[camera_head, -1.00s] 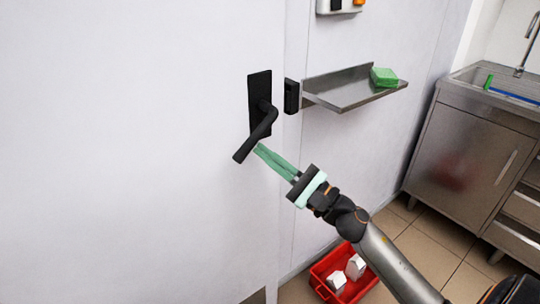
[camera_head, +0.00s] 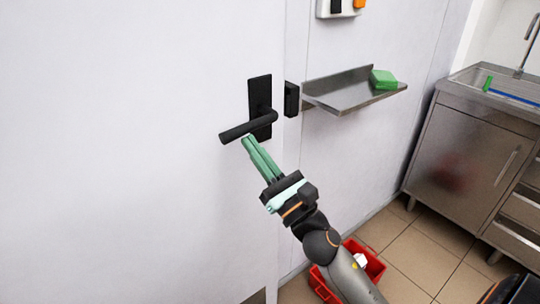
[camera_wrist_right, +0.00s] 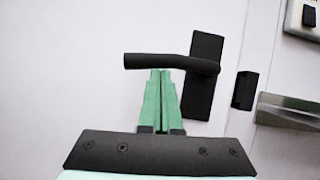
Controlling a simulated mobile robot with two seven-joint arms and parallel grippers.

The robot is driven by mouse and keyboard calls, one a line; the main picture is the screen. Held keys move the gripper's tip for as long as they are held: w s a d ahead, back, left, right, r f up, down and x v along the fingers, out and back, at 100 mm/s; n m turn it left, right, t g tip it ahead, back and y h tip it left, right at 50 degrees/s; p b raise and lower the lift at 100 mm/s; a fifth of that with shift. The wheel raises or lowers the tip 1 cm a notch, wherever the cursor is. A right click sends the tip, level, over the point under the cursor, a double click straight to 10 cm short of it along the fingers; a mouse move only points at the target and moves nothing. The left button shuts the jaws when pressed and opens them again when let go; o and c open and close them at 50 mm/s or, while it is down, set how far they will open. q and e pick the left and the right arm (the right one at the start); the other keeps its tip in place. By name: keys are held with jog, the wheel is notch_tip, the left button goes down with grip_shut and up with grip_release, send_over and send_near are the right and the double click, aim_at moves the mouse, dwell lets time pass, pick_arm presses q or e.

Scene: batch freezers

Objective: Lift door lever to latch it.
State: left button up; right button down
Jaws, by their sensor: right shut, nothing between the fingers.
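The black door lever (camera_head: 246,128) sits on a black backplate (camera_head: 260,92) on the white door (camera_head: 130,150). The lever points left, its free end only slightly lower than its pivot. My right gripper (camera_head: 247,142) is shut and empty, its green fingertips just below the lever near the middle of its arm. In the right wrist view the lever (camera_wrist_right: 155,61) looks nearly level, and the fingertips of my right gripper (camera_wrist_right: 160,72) come up right under it. Whether they touch cannot be told for sure. My left gripper is not in view.
A black strike box (camera_head: 291,98) is on the frame right of the door edge. A metal shelf (camera_head: 345,92) with green pads (camera_head: 383,79) juts out there. A red crate (camera_head: 376,268) stands on the floor, partly behind my arm. A steel sink unit (camera_head: 465,150) is at right.

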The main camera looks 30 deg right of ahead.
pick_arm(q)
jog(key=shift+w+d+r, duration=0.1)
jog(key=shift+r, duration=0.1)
pick_arm(e)
jog(key=shift+a+r+m, duration=0.1)
jog(key=shift+r+m, duration=0.15)
jog(key=shift+m, duration=0.25)
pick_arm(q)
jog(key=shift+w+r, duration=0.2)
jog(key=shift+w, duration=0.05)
pick_arm(e)
jog(key=shift+h, duration=0.4)
